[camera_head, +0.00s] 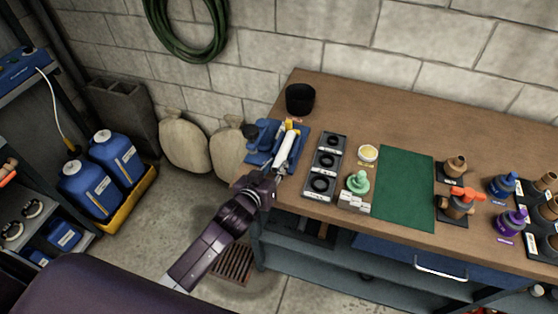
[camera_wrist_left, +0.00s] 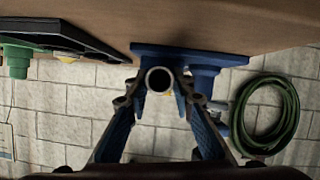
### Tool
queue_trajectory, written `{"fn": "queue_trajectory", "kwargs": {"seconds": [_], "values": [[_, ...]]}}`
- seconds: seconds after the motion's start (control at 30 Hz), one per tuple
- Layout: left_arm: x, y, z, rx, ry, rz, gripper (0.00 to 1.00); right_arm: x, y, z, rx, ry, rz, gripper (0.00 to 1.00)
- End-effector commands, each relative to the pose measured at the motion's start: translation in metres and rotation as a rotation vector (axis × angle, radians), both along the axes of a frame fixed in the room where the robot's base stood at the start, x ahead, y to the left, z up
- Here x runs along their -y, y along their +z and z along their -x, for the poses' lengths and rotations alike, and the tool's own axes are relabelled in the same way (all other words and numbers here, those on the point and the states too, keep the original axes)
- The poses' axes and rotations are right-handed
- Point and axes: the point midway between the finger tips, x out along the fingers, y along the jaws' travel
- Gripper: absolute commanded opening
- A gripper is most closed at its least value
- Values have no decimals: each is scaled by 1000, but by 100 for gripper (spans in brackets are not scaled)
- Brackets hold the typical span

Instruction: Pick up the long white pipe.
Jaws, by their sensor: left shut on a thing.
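The long white pipe (camera_head: 285,151) lies over a blue vise-like stand (camera_head: 262,141) at the left end of the wooden workbench. My left gripper (camera_head: 270,178) is at the pipe's near end, shut on it. In the left wrist view, the pipe's open round end (camera_wrist_left: 159,80) sits between the two fingers of my left gripper (camera_wrist_left: 158,99), with the blue stand (camera_wrist_left: 190,55) right behind it. I cannot tell whether the pipe still touches the stand. My right gripper is not in view.
A black cup (camera_head: 300,98) stands behind the stand. A black tray with rings (camera_head: 325,167) is close on the right, then a green mat (camera_head: 404,187) and several fittings. A green hose (camera_head: 188,50) hangs on the wall.

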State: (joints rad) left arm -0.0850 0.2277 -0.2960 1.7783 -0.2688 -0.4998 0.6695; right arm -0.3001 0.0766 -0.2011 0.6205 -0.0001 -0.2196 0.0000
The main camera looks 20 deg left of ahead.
Motion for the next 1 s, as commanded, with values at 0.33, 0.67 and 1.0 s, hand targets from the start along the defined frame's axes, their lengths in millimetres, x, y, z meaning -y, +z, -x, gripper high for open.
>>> {"fn": "queue_trajectory", "kwargs": {"seconds": [0.33, 0.67, 1.0], "values": [[0, 42, -1, 7, -1, 0, 0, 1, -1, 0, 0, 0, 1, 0], [0, 120, -1, 10, -1, 2, 0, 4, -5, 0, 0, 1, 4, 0], [0, 188, -1, 7, 0, 1, 0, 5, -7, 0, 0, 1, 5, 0]]}}
